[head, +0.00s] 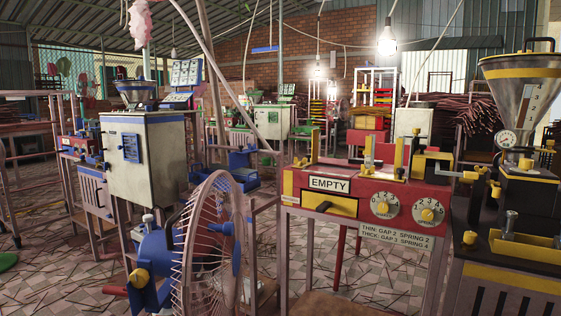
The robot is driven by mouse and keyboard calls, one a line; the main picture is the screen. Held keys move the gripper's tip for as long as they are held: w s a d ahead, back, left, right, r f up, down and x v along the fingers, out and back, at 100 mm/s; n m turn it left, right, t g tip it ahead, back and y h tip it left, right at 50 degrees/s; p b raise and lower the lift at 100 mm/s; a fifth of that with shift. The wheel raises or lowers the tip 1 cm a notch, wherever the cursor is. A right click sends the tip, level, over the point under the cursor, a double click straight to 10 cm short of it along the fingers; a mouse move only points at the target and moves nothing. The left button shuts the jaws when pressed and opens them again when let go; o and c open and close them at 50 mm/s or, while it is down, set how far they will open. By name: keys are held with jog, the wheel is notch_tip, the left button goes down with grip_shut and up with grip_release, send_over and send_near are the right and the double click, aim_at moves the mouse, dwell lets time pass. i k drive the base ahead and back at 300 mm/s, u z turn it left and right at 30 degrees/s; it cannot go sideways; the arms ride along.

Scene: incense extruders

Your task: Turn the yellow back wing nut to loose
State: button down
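A black and yellow extruder (512,190) stands at the right edge, cut off by the frame, with a steel hopper (520,80) on top. Several small yellow knobs or nuts show on it: one low on its left side (469,238), one higher at the left (471,175), and one behind the hopper's neck at the right (550,146). They are too small to tell which is the back wing nut, or whether it is tight or loose. My gripper is not in view.
A red bench (345,208) with a drawer marked EMPTY and two dials adjoins the extruder's left. A caged fan (212,245) with a blue motor stands in front. A grey cabinet (145,158) stands at left. Patterned floor (385,268) shows between them, littered with sticks.

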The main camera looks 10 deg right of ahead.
aim_at(300, 163)
jog(key=u, duration=0.1)
jog(key=i, duration=0.7)
jog(key=z, duration=0.85)
jog(key=i, duration=0.35)
jog(key=z, duration=0.35)
